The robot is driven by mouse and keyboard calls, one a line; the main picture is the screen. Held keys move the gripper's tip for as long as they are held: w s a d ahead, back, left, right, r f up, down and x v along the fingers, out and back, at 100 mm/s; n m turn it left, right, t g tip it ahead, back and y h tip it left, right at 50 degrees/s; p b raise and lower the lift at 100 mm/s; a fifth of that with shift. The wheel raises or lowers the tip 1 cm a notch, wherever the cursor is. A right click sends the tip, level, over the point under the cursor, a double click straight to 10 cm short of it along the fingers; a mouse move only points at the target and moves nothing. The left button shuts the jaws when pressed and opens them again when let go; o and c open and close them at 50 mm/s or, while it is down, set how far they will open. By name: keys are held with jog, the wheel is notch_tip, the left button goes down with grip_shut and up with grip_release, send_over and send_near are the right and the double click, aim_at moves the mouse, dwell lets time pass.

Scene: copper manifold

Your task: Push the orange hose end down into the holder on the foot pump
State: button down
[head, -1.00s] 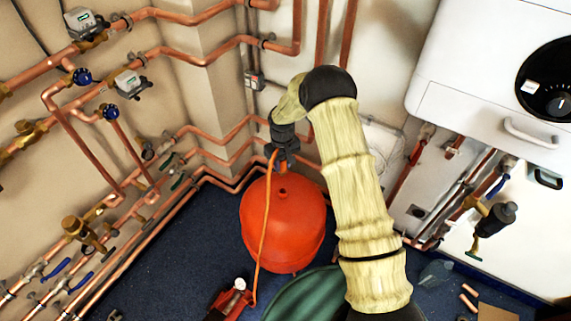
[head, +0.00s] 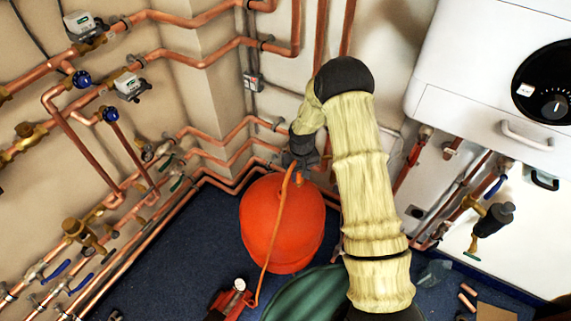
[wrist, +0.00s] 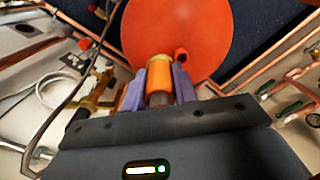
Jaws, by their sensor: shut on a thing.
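My gripper (head: 299,172) is shut on the orange hose end (wrist: 160,80), which sits between its two bluish fingers in the wrist view. The orange hose (head: 276,225) hangs from my gripper across the front of the red vessel and down to the foot pump (head: 232,300). The red foot pump, with a round white gauge, is on the blue floor at the lower edge of the head view, well below my gripper. Its holder cannot be made out. The pump is not seen in the wrist view.
The round red vessel (head: 285,245) stands close below my gripper; it also fills the top of the wrist view (wrist: 185,30). A green ribbed object (head: 305,300) lies right of the pump. Copper pipes line the left wall. Blue floor (head: 165,270) left of the vessel is clear.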

jog(key=s+d+f+m, duration=0.1)
jog(key=s+d+m, duration=0.2)
jog(key=s+d, duration=0.4)
jog(key=shift+s+d, duration=0.2)
jog(key=shift+d, duration=0.1)
jog(key=shift+a, duration=0.1)
